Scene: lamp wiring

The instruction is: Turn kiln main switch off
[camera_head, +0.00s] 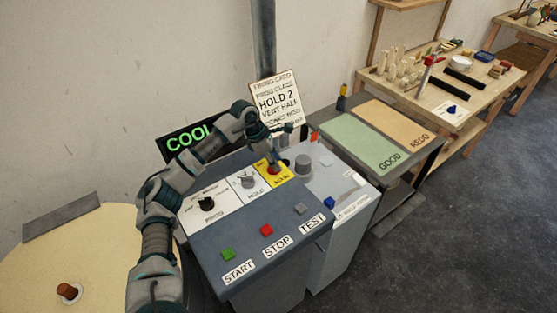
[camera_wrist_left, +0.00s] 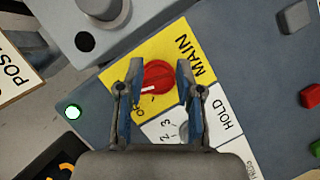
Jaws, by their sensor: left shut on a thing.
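The kiln main switch is a red round knob on a yellow plate marked MAIN. It shows in the wrist view (camera_wrist_left: 157,76) and, partly covered, in the head view (camera_head: 273,169). My left gripper (camera_head: 274,160) reaches down onto it from above. In the wrist view its two fingers (camera_wrist_left: 159,68) stand on either side of the knob, shut on it. A white mark on the knob points toward the lower left in the wrist view, near partly hidden lettering on the plate. My right gripper does not show.
The HOLD knob (camera_head: 248,182) sits beside the yellow plate. START (camera_head: 228,254), STOP (camera_head: 267,230) and TEST (camera_head: 299,208) buttons line the console's front. A grey knob (camera_head: 303,165) stands on the right. A COOL display (camera_head: 184,140) and firing card (camera_head: 277,103) stand behind.

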